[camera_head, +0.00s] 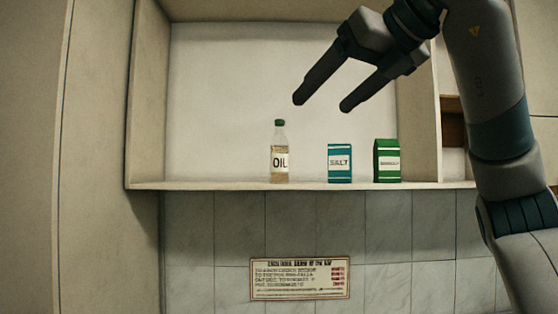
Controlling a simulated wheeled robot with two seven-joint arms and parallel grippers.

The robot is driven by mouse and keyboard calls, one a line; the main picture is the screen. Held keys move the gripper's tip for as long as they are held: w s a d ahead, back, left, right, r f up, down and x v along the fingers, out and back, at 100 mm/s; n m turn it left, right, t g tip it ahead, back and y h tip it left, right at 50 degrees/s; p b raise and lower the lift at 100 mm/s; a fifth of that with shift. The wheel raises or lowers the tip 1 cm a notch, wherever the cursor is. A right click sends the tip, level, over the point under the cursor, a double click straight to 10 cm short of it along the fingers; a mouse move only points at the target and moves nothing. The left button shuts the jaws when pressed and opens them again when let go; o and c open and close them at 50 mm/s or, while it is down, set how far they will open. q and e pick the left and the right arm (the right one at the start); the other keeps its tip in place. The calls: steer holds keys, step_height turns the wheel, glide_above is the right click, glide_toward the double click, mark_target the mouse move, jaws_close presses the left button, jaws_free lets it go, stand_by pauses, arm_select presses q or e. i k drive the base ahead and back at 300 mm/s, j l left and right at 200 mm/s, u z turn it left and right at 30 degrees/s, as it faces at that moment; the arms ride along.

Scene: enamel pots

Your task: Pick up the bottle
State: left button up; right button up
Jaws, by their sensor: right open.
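The bottle (279,158) is clear with a green cap, a white label reading OIL and yellowish contents. It stands upright on the shelf, left of the two packets. My right gripper (321,102) comes in from the upper right. Its two dark fingers are apart, with nothing between them, and point down and left. In the picture the fingertips are above and to the right of the bottle's cap, not touching it. My left gripper is not in view.
A blue SALT packet (340,163) and a green packet (387,160) stand right of the bottle. The shelf (225,185) has bare room on the left, beside its side wall (145,95). A sign (300,278) hangs on the tiles below.

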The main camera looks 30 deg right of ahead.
mark_target(279, 148)
steer(key=i+l, duration=0.4)
steer(key=i, duration=0.15)
steer(key=i+l, duration=0.4)
steer(key=i, duration=0.2)
